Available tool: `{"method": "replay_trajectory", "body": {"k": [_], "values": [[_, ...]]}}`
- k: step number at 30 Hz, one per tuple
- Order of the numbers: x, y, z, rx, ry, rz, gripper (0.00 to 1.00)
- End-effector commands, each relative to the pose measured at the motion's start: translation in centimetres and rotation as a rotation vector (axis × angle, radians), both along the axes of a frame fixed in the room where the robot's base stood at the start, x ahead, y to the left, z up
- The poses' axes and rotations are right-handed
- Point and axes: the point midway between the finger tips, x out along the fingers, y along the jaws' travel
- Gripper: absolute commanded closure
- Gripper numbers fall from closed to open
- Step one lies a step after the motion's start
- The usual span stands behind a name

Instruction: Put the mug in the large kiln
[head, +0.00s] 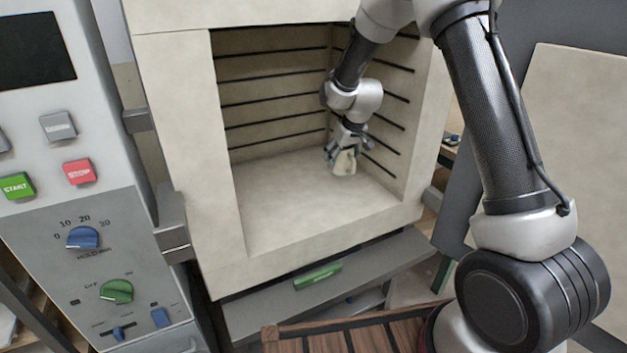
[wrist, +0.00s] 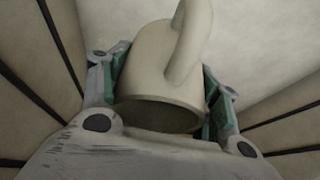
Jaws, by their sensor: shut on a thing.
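The cream mug (wrist: 150,75) is between the fingers of my gripper (wrist: 160,95) in the wrist view, with its handle toward the top and its dark open rim toward me. My gripper is shut on it. In the head view my gripper (head: 347,150) is inside the open chamber of the large kiln (head: 235,245), toward the right rear. The mug (head: 344,163) shows small below the fingers, close to the kiln floor (head: 305,200). I cannot tell whether it touches the floor.
Heating wires line the kiln's walls. The kiln floor looks bare around the mug. The kiln's open door (head: 575,140) stands at the right. A control panel (head: 90,190) with knobs and buttons is at the left. A wooden slatted surface (head: 375,338) is at the bottom.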

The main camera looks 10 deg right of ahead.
Motion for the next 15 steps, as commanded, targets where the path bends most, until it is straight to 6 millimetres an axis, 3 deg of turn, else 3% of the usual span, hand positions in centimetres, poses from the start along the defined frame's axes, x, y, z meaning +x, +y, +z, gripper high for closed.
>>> {"method": "replay_trajectory", "body": {"k": [6,15], "values": [[0.0,0.1,-4.3,0.000,0.002,-0.001,0.76],[0.0,0.1,-7.5,0.000,0.002,-0.001,0.76]]}}
